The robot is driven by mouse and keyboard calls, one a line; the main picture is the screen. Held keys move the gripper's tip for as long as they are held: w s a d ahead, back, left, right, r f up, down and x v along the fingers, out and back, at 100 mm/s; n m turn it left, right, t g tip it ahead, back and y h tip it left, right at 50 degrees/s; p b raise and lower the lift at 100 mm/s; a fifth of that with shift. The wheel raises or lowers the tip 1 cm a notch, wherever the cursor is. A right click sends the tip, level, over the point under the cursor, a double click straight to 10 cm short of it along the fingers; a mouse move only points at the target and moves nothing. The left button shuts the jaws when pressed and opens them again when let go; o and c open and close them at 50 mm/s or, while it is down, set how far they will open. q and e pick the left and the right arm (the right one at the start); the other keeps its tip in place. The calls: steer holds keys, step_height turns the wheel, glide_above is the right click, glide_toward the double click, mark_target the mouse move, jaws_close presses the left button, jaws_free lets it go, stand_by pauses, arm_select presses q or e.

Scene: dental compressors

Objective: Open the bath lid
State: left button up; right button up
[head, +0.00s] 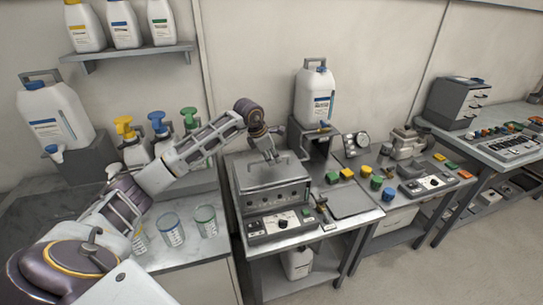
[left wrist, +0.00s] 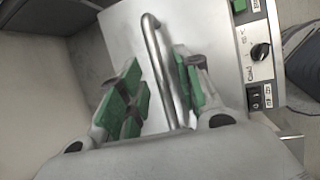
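The bath (head: 275,200) is a grey metal box with a front control panel, standing on a bench in the middle of the head view. Its flat lid (head: 262,178) lies level on top and looks closed. In the left wrist view the lid (left wrist: 128,35) carries a bent metal bar handle (left wrist: 160,70). My left gripper (head: 268,152) is above the lid, pointing down. In the left wrist view its green-padded fingers (left wrist: 160,90) are open, one on each side of the handle, with gaps visible. My right gripper is not in view.
A white jug (head: 314,95) stands on a grey stand behind and right of the bath. Pump bottles (head: 160,130) and clear cups (head: 171,228) are on the left counter. Coloured blocks and a grey tray (head: 350,200) lie to the right.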

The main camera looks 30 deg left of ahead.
arm_select(q)
steer(key=shift+c, duration=0.2)
jaws_close()
steer(key=shift+r, duration=0.1)
